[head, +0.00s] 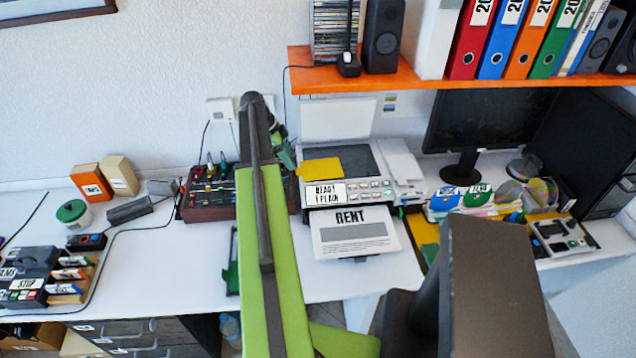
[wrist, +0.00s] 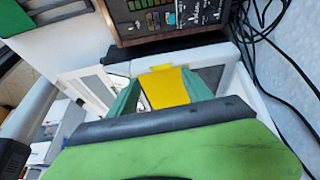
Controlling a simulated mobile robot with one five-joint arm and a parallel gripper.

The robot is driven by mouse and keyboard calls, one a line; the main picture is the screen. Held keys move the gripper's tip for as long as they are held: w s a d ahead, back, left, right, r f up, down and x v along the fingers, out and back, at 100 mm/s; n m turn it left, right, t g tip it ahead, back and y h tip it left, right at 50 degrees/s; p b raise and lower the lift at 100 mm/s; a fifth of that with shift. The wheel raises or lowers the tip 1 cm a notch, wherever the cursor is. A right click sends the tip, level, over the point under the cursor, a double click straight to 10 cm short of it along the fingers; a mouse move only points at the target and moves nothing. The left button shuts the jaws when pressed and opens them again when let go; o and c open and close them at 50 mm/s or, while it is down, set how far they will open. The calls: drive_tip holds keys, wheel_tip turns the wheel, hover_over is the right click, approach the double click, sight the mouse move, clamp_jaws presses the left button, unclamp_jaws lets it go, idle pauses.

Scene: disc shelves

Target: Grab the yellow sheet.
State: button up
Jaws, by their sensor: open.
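The yellow sheet (head: 321,167) lies at the left front of the printer's (head: 350,190) top, beside its dark glass, above the label and buttons. In the wrist view the yellow sheet (wrist: 164,88) shows between the two green fingers of my gripper (wrist: 161,79). My gripper is open, with one finger on each side of the sheet in that picture. I cannot tell whether they touch it. In the head view my gripper (head: 286,153) is partly hidden behind my arm, just left of the sheet.
The printer's lid stands raised behind, and a RENT page (head: 350,232) sticks out in front. A dark control box (head: 206,192) with knobs stands close on the left. An orange shelf (head: 430,84) overhangs at the back right. A monitor (head: 490,122) stands to the right.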

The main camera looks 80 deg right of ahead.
sight(299, 172)
drive_tip(key=b+x, duration=0.5)
drive_tip(key=shift+d+f, duration=0.1)
drive_tip(key=shift+f, duration=0.1)
drive_tip(key=shift+r, duration=0.2)
clamp_jaws()
